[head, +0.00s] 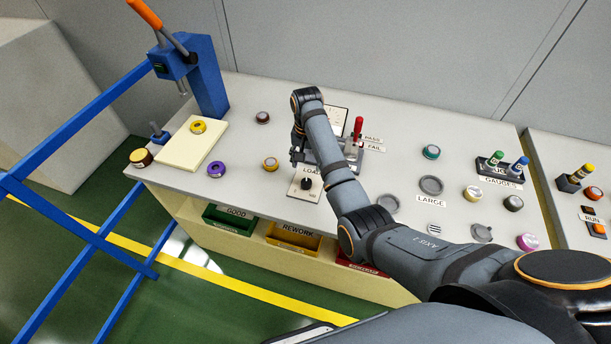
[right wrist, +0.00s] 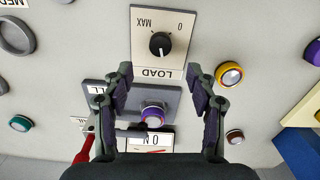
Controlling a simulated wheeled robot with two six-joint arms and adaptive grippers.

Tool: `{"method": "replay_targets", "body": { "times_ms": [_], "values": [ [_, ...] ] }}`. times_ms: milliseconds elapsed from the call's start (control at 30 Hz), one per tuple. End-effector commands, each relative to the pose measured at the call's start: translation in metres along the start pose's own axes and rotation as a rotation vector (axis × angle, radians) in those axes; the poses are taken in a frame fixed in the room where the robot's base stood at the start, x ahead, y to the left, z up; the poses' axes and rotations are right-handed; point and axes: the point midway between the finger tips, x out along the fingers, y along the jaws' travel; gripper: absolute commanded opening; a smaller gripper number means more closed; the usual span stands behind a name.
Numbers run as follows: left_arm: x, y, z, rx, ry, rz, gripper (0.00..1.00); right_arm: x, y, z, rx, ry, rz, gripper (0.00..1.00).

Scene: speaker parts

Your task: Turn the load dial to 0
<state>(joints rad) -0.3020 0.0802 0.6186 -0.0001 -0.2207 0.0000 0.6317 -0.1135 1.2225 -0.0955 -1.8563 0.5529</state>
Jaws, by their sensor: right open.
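The load dial is a black knob (head: 306,184) on a pale plate marked LOAD at the table's front edge. In the right wrist view the dial (right wrist: 160,44) appears upside down, with MAX at upper left and 0 at upper right. A small light mark shows on the knob, but its exact setting is hard to read. My right gripper (right wrist: 160,74) is open and empty, its fingertips apart near the LOAD label and the dial beyond them. In the head view the right gripper (head: 298,150) is partly hidden by my arm. My left gripper is not in view.
A grey fixture with a purple-ringed part (right wrist: 153,115) and red lever (head: 358,127) stands behind the dial. A yellow-ringed part (head: 270,164) lies left of it. The blue press (head: 207,80) is at left. GOOD (head: 230,220) and REWORK (head: 293,238) bins sit below the front edge.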

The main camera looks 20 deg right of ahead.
Motion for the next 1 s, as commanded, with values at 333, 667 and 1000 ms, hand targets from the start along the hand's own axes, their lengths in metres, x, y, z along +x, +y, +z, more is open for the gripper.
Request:
{"method": "replay_targets", "body": {
  "times_ms": [333,667,1000],
  "values": [
    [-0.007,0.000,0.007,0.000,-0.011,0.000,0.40,0.071,0.001,0.001,0.000,-0.003,0.002,0.58],
    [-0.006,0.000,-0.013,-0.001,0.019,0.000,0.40,0.090,0.001,0.000,0.000,0.000,0.000,0.58],
    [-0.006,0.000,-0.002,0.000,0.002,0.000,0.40,0.090,0.001,0.001,0.000,0.000,0.000,0.29]
  ]
}}
